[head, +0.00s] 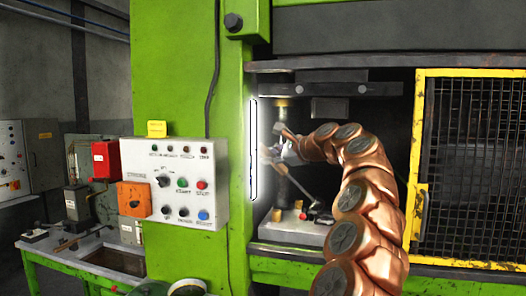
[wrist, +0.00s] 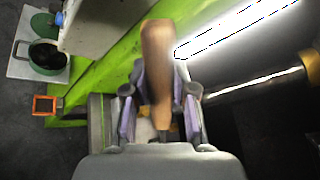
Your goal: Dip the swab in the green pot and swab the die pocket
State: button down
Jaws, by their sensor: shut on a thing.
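My gripper (head: 275,153) is inside the press opening, shut on the swab's wooden handle (wrist: 157,55). In the wrist view the handle stands between the two fingers (wrist: 160,95). In the head view the swab's thin rod (head: 298,184) slants down to the right toward the grey die block (head: 290,232). The swab's tip is too small to tell apart from dark and red parts on the block, so contact is unclear. The die pocket cannot be made out. The green pot (wrist: 47,58), dark inside, stands far left in the wrist view.
A green lid (wrist: 44,25) lies by the pot on a pale board. The green press column (head: 190,90) carries a control panel (head: 174,183) left of the opening. A yellow mesh guard (head: 472,165) stands right. The upper ram (head: 330,106) hangs above the die.

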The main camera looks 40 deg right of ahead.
aim_at(283, 167)
jog(key=shift+d+f+p, duration=0.15)
jog(key=shift+d+p, duration=0.45)
jog(key=shift+d, duration=0.2)
jog(key=shift+d+f+p, duration=0.15)
jog(key=shift+d+p, duration=0.4)
jog(key=shift+d, duration=0.2)
jog(key=shift+d+f+p, duration=0.45)
jog(key=shift+d+p, duration=0.05)
jog(key=shift+d, duration=0.3)
jog(key=shift+s+d, duration=0.15)
jog(key=shift+s, duration=0.1)
jog(key=shift+f+b, duration=0.45)
jog(key=shift+f, duration=0.7)
jog(key=shift+w+d+p, duration=0.15)
jog(key=shift+d+p, duration=0.1)
jog(key=shift+p, duration=0.55)
dwell(1.5)
jog(key=shift+a, duration=0.15)
